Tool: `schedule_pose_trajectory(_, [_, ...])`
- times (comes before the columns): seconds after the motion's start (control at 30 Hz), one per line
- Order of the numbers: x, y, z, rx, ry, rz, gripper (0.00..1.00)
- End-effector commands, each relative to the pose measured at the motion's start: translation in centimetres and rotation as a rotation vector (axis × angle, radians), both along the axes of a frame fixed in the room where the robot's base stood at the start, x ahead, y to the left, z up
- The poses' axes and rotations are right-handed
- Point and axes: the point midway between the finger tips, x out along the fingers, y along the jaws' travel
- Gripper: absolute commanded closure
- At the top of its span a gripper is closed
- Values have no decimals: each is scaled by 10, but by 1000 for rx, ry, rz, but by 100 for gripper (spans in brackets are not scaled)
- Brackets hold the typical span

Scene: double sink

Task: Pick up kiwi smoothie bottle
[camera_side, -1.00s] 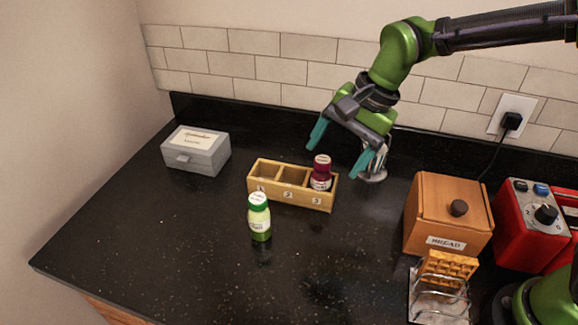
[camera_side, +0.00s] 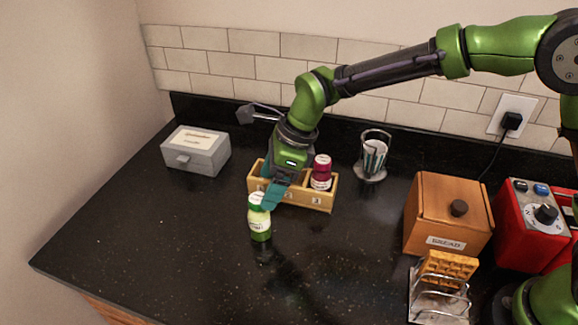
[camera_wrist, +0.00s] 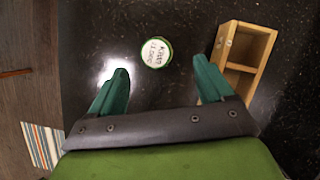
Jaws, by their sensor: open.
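The kiwi smoothie bottle (camera_side: 259,222), green with a white label, stands upright on the black counter in front of the wooden rack. In the wrist view its white lettered cap (camera_wrist: 156,52) lies just beyond the fingertips, between their lines. My gripper (camera_side: 272,187) is open and empty, with its teal fingers low beside the bottle's upper part and over the rack's front. In the wrist view the two fingers (camera_wrist: 162,82) are spread wide.
The wooden rack (camera_side: 304,199) holds a dark red bottle (camera_side: 321,173) in its right compartment. A grey box (camera_side: 196,150) stands at the left. A glass holder (camera_side: 373,157), bread box (camera_side: 447,219), toast rack (camera_side: 440,288) and red toaster (camera_side: 530,226) are rightward. The front-left counter is clear.

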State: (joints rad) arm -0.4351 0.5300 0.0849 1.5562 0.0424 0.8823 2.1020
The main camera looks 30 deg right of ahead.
Motion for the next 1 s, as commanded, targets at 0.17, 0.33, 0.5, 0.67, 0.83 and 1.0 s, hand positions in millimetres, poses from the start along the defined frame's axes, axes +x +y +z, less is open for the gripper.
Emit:
schedule_pose_trajectory(0.17, [4,9,-22,0,0,1,20])
schedule_pose_trajectory(0.33, [5,13,-32,0,0,1,20])
schedule_pose_trajectory(0.5, [6,25,-55,-1,2,3,20])
schedule_pose_trajectory(0.67, [10,31,-71,0,-2,1,20])
schedule_pose_trajectory(0.83, [11,32,-74,1,-2,1,20])
schedule_pose_trajectory(1.0, [11,32,-73,1,-2,1,29])
